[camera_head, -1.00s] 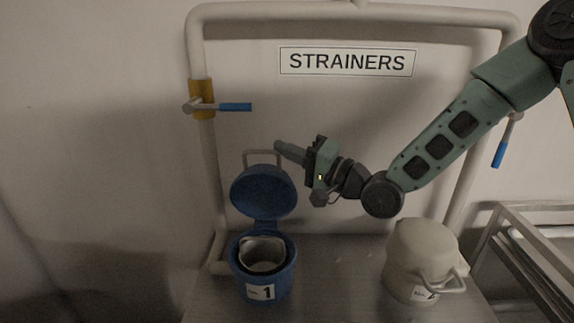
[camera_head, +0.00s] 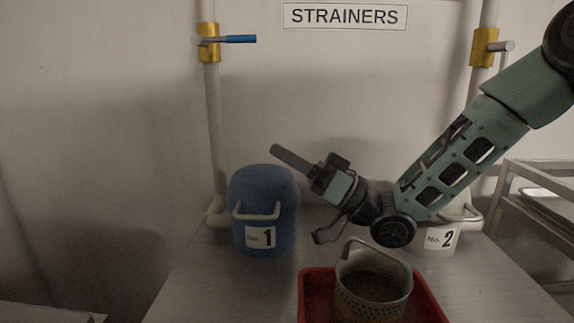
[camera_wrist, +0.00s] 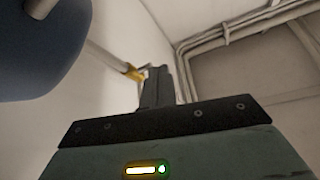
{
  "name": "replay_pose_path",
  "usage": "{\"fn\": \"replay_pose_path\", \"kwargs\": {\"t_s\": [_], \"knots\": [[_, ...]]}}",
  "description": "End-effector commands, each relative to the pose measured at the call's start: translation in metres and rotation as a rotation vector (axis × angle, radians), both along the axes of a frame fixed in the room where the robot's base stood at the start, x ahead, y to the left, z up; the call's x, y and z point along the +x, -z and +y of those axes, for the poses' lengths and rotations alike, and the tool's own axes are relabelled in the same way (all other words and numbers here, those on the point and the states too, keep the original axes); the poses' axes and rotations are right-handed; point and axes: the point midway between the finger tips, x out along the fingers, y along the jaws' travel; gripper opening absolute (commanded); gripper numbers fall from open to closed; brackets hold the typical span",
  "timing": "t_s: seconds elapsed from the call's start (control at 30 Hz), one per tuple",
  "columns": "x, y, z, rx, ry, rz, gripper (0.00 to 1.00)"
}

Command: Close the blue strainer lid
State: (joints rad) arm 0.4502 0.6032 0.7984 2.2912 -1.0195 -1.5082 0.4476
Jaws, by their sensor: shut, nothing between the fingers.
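The blue strainer (camera_head: 284,238), labelled No. 1, stands on the metal counter at left centre in the head view. Its blue lid (camera_head: 262,185) is down over the body, with the grey handle bar (camera_head: 257,217) hanging at the front. The inside of the strainer is hidden. My gripper (camera_head: 278,151) is shut and empty, above and just right of the lid, pointing up-left. In the wrist view the lid (camera_wrist: 40,55) fills the upper left corner, apart from my shut fingers (camera_wrist: 157,72).
A red tray (camera_head: 314,300) with a perforated metal basket (camera_head: 372,296) stands at the front. A pale strainer (camera_head: 432,243), No. 2, is partly behind my arm. Pipes with a blue-handled valve (camera_head: 238,39) run up the wall. The counter's left front is clear.

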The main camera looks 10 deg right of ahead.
Motion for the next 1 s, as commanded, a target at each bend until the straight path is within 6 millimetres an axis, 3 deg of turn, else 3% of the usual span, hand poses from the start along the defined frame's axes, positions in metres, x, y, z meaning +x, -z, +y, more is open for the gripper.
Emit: {"fn": "replay_pose_path", "kwargs": {"t_s": [0.03,0.4,0.63,1.0], "knots": [[-0.003,0.019,0.001,-0.007,-0.001,-0.038,0.00],[-0.020,0.058,0.004,-0.077,-0.001,-0.397,0.00],[-0.023,0.069,0.005,-0.092,0.000,-0.470,0.00],[-0.024,0.072,0.005,-0.098,0.000,-0.502,0.00]]}}
